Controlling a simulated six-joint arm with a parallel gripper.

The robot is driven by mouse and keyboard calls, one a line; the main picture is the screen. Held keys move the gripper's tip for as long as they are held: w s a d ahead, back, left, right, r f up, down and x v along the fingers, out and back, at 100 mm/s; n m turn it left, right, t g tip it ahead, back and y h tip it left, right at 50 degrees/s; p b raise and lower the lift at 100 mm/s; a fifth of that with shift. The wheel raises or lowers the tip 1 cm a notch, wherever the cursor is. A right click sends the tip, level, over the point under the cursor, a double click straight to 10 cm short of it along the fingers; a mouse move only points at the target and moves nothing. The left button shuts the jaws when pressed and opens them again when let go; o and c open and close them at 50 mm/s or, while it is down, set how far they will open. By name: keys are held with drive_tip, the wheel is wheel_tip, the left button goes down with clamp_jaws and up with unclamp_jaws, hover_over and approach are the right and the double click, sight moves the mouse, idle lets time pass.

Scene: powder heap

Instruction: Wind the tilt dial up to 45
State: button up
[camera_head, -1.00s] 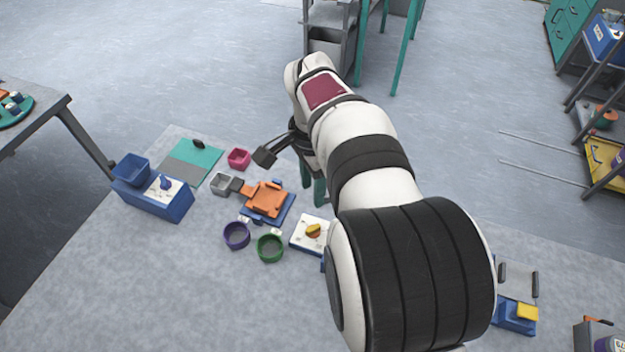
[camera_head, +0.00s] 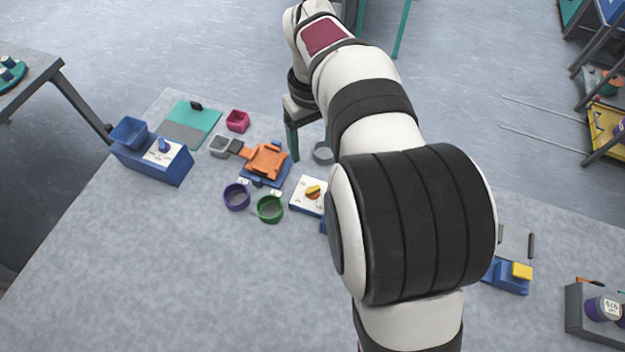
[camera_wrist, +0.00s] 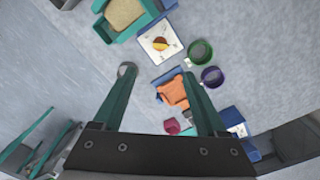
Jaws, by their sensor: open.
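A white plate with a yellow-orange knob (camera_head: 313,192) lies right of centre on the table; it also shows in the wrist view (camera_wrist: 160,43), beyond my fingertips. A blue box (camera_head: 152,185) at the left carries a white dial face with a blue knob (camera_head: 164,146). I cannot read the marks on either dial, nor tell which one is the tilt dial. My gripper (camera_wrist: 159,75) is open and empty, its teal fingers pointing down. In the head view it hangs behind the orange piece, apart from both knobs, and my arm hides part of it.
An orange piece on a blue base (camera_head: 267,162), a purple ring cup (camera_head: 237,197) and a green ring cup (camera_head: 270,208) stand close by. A pink cup (camera_head: 237,121) and a teal-grey mat (camera_head: 192,124) lie at the back left. The front left of the table is clear.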

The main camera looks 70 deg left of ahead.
sight(313, 188)
wheel_tip(313, 188, down, 15)
drive_tip(key=shift+f, duration=0.15)
clamp_jaws()
idle(0.4)
